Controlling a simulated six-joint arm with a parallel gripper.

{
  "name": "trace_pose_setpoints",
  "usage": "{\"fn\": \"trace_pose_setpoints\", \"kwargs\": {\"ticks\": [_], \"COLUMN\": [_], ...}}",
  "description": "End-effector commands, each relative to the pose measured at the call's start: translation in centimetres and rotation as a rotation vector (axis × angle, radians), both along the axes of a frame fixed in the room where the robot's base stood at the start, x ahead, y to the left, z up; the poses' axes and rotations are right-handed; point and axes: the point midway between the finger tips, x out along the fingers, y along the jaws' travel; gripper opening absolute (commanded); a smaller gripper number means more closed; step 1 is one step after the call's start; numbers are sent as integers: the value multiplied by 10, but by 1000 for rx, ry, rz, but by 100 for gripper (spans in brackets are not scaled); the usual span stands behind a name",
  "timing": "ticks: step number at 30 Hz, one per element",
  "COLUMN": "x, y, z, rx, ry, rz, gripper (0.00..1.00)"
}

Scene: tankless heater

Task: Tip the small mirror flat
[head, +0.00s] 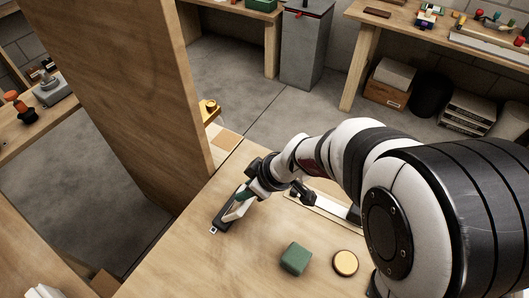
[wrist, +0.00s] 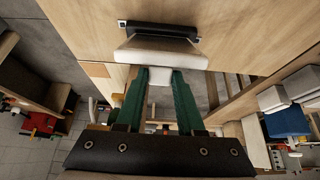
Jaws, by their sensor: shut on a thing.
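The small mirror shows in the wrist view as a pale slab (wrist: 160,52) with a narrower tab between my fingers, beside a long black bar (wrist: 158,28) that looks like its base. In the head view the dark base (head: 221,220) lies on the wooden table near its left edge, with a pale part (head: 236,212) leaning up from it. My gripper (wrist: 162,76) has green fingers shut on the mirror's tab; it also shows in the head view (head: 242,201). The slab looks tilted; its exact angle and its reflecting face cannot be told.
A green block (head: 296,258) and a round yellow-topped piece (head: 345,262) sit on the table (head: 190,265) to the right of the mirror. A tall wooden panel (head: 125,80) stands at the left. The front middle of the table is clear.

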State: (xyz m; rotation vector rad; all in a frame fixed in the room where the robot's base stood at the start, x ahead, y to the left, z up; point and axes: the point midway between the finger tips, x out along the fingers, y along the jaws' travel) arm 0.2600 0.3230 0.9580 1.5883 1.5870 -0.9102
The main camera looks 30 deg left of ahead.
Motion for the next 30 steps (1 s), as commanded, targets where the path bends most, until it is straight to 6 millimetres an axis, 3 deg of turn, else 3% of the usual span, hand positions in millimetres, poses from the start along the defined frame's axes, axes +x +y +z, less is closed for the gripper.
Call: {"fn": "trace_pose_setpoints", "kwargs": {"ticks": [1,2,7,15,19,30], "x": [0,0,0,0,1,1], "y": [0,0,0,0,-5,-60], "z": [-1,-1,-1,0,11,103], "rx": [-2,-2,-2,-1,2,2], "ry": [0,0,0,-1,-2,-5], "rz": [1,1,1,1,0,-3], "gripper": [0,39,68,68,68,68]}}
